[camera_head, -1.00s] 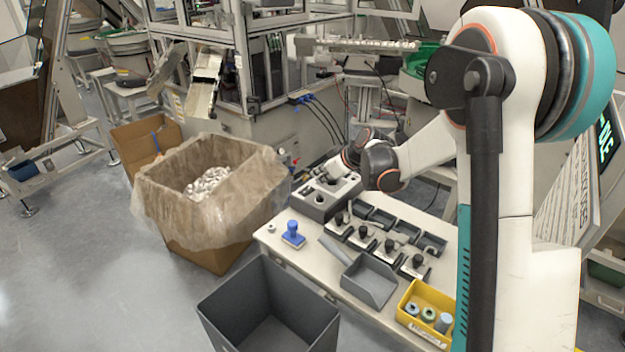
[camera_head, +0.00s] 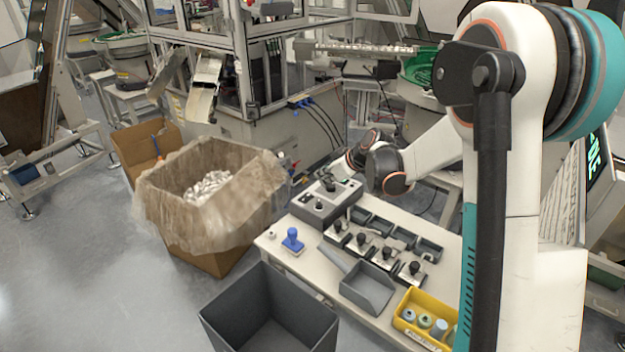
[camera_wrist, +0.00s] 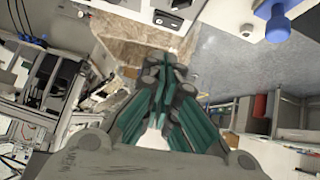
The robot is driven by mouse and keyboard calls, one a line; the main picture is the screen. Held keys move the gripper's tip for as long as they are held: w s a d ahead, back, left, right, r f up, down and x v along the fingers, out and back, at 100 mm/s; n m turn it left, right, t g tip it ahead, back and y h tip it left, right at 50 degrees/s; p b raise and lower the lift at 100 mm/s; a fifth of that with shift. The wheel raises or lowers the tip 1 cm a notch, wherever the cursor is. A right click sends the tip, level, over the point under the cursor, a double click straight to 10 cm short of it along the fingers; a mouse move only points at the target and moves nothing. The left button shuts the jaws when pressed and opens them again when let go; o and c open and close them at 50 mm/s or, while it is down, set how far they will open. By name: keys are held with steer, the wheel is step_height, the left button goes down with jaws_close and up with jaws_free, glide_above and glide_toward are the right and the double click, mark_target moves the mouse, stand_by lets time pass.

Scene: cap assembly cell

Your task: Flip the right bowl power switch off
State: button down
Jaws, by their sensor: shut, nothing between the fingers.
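The grey control box (camera_head: 318,206) with dark knobs or switches on its top stands at the far left end of the white table. Part of a light panel with dark fittings, likely this box, shows at the top of the wrist view (camera_wrist: 150,9). Which fitting is the right bowl power switch, and its position, I cannot tell. My gripper (camera_head: 331,184) is over the back part of the box; any contact is unclear. In the wrist view my gripper (camera_wrist: 164,72) has its green-padded fingers shut together with nothing between them.
A blue-handled stamp (camera_head: 292,240) stands in front of the box. Several black-knobbed fixtures, a grey scoop tray (camera_head: 367,288) and a yellow bin (camera_head: 424,318) fill the table. A lined carton (camera_head: 212,213) stands left, and a dark open bin (camera_head: 268,310) stands in front.

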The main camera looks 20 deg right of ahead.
steer(key=shift+w+r+p, duration=0.2)
steer(key=shift+r+p, duration=0.35)
steer(key=shift+p, duration=0.6)
steer(key=shift+w+r+p, duration=0.15)
steer(key=shift+r+p, duration=0.4)
steer(key=shift+p, duration=0.55)
steer(key=shift+f, duration=0.1)
steer(key=b, duration=0.3)
glide_above(309, 196)
steer(key=f, duration=0.7)
steer(key=shift+a+f, duration=0.25)
steer(key=shift+a, duration=0.05)
steer(key=shift+s+d+f, duration=0.1)
steer(key=shift+d+f, duration=0.05)
steer(key=shift+f, duration=0.45)
steer(key=shift+d+f, duration=0.1)
steer(key=shift+f, duration=0.45)
steer(key=shift+f+b, duration=0.4)
steer(key=shift+f, duration=0.2)
steer(key=shift+d, duration=0.1)
